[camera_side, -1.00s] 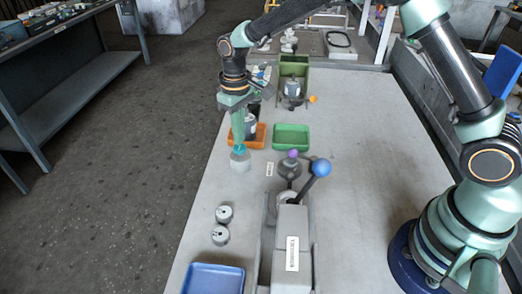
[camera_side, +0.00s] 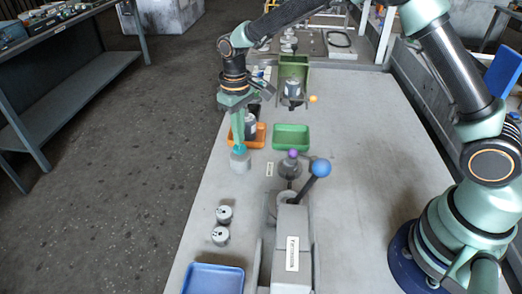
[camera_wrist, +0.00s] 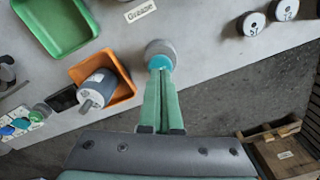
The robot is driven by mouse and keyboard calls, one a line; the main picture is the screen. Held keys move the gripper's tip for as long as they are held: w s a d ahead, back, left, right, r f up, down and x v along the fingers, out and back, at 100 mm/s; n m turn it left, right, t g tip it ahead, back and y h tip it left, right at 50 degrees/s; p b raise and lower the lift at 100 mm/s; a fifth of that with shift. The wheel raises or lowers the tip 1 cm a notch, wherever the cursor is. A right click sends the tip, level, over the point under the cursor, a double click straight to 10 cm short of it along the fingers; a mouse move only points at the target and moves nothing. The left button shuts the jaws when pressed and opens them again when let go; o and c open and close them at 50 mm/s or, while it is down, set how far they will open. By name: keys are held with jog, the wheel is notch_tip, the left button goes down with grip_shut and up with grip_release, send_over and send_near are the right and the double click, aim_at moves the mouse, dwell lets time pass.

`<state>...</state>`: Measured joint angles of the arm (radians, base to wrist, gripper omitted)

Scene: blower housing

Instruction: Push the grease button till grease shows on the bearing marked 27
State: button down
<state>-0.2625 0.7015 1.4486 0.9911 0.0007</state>
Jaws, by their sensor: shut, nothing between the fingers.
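The grease button is a teal cap (camera_side: 240,149) on a grey round base (camera_side: 240,164) near the table's left edge. It also shows in the wrist view (camera_wrist: 164,63). My gripper (camera_side: 239,143) is shut and empty, pointing down with its fingertips at the cap. They look to be touching it, but how far it is pressed I cannot tell. Two grey round bearings with dark marks, a farther one (camera_side: 224,214) and a nearer one (camera_side: 220,236), stand on the table.
A "Grease" label (camera_wrist: 140,11) lies beside the button. An orange tray (camera_wrist: 120,76) holding a grey motor and a green tray (camera_side: 291,136) stand behind. A blue-knobbed lever (camera_side: 320,168) rises to the right. A blue tray (camera_side: 213,280) is at the front.

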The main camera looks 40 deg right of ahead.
jog(key=shift+f, duration=0.15)
jog(key=shift+f, duration=1.25)
jog(key=shift+r, duration=0.8)
jog(key=shift+f, duration=0.15)
jog(key=shift+f, duration=0.65)
jog(key=shift+r, duration=0.8)
jog(key=shift+f, duration=0.15)
